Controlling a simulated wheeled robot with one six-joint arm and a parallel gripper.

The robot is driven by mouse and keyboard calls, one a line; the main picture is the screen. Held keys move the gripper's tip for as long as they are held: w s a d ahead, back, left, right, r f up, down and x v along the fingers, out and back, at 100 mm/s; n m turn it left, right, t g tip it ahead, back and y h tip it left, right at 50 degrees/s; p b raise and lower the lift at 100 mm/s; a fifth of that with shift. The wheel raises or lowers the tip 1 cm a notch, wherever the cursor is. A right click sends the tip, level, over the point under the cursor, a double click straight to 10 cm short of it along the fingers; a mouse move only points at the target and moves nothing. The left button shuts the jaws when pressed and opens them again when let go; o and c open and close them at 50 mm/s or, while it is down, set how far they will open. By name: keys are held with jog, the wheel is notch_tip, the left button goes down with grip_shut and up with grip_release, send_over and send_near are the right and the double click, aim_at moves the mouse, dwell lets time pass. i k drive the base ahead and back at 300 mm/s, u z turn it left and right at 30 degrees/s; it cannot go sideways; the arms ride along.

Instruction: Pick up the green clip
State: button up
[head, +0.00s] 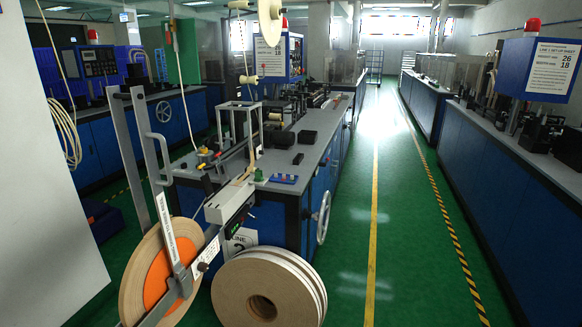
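A small green piece (258,175), which looks like the green clip, lies on the grey top of the blue bench (309,150), near its front edge. It is too small here to make out its shape. It is left of a small blue tray (284,179) with small items, and right of the white tape running down to the white box (229,203). My gripper is not in view.
A large tape reel with an orange centre (160,275) hangs on a grey arm in front of the bench. Stacked tape rolls (232,290) stand beside it. Black blocks (284,139) sit farther back on the bench. The green aisle (400,220) to the right is clear.

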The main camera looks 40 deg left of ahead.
aim_at(259, 173)
jog(key=u, duration=0.1)
jog(key=i, duration=2)
jog(key=u, duration=1.1)
jog(key=i, duration=0.95)
jog(key=u, duration=1.5)
jog(key=i, duration=0.6)
jog(key=u, duration=0.5)
